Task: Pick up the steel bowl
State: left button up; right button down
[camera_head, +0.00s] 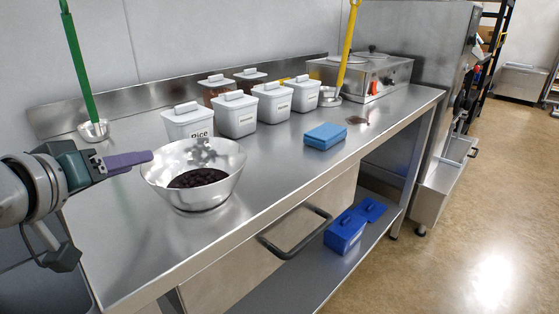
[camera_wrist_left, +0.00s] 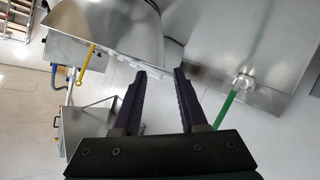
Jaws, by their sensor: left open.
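The steel bowl (camera_head: 203,192) stands upright on the steel counter near its front left, with dark pieces (camera_head: 198,178) lying in its bottom. My left gripper (camera_head: 150,157) is beside the bowl's left rim, at about rim height, with its purple fingers pointing at it. The bowl's curved side (camera_wrist_left: 120,18) shows just beyond the tips there. I cannot tell whether a finger touches the rim. My right gripper is not in view.
White lidded bins (camera_head: 236,115) stand close behind the bowl. A green-handled ladle (camera_head: 93,130) is behind my left gripper; a yellow-handled one (camera_head: 346,50) is farther right. A blue block (camera_head: 325,136) lies on the counter (camera_head: 290,180).

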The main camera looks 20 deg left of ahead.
aim_at(151, 163)
pick_arm(q)
jog(key=x, duration=0.2)
jog(key=b+x, duration=0.1)
jog(key=x, duration=0.1)
jog(key=shift+w+f, duration=0.1)
jog(key=shift+f, duration=0.35)
jog(key=shift+w+f+b, duration=0.1)
jog(key=shift+w+b, duration=0.2)
jog(key=shift+w, duration=0.15)
grip_shut()
dwell(0.6)
